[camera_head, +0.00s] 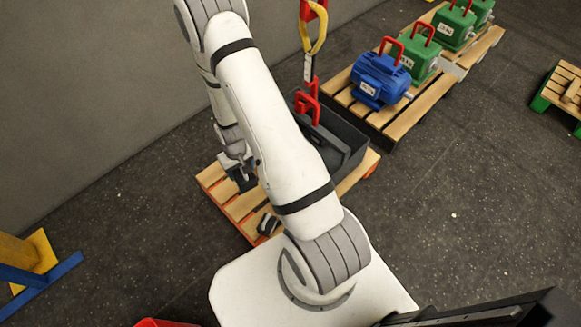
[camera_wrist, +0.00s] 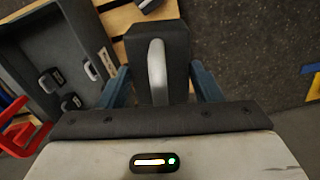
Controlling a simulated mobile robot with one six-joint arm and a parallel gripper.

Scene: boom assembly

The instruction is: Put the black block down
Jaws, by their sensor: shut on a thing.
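The black block (camera_wrist: 178,45) with a grey handle fills the middle of the wrist view. My gripper (camera_wrist: 160,84) is shut on it, with a blue finger on each side. In the head view, my gripper (camera_head: 241,172) is above the left part of a wooden pallet (camera_head: 213,181) with orange edges. The block shows there only as a dark shape below the gripper. I cannot tell whether its underside touches the pallet.
A dark grey bin (camera_head: 352,137) stands on the same pallet, under a red hook (camera_head: 310,108); several small dark pieces lie in it. Another small dark piece (camera_head: 268,223) sits at the pallet's front edge. A blue motor (camera_head: 378,80) stands on a farther pallet.

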